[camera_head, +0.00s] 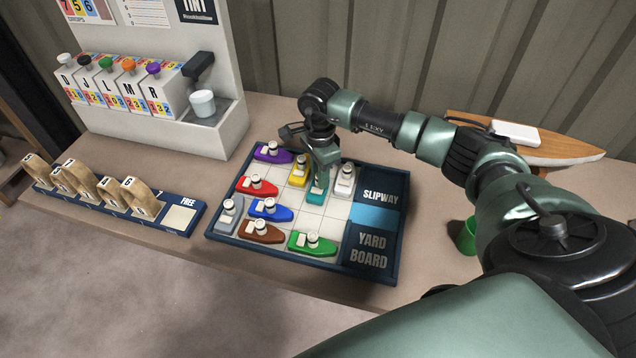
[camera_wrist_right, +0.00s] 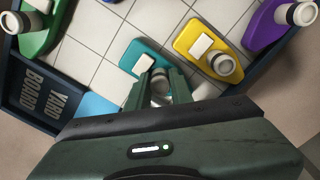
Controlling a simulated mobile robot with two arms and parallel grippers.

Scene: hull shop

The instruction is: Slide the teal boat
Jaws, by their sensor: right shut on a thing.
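The teal boat (camera_head: 317,192) stands on the yard board, between the yellow boat (camera_head: 298,173) and the white boat (camera_head: 344,182). The teal boat also shows in the right wrist view (camera_wrist_right: 143,52), its white cabin block in front of my fingers. My right gripper (camera_head: 322,172) reaches down over it and is shut on its funnel (camera_wrist_right: 160,86). The yard board (camera_head: 397,238) is a dark blue tray with a grid of pale squares, a light blue slipway patch (camera_head: 373,217) and lettering on its right side. My left gripper is in neither view.
Purple (camera_head: 272,153), red (camera_head: 257,187), blue (camera_head: 270,211), brown (camera_head: 261,232), green (camera_head: 312,244) and grey (camera_head: 228,215) boats also stand on the board. A rack of wooden pieces (camera_head: 170,222) and a tint dispenser (camera_head: 215,135) are at left. A green cup (camera_head: 467,238) stands at right.

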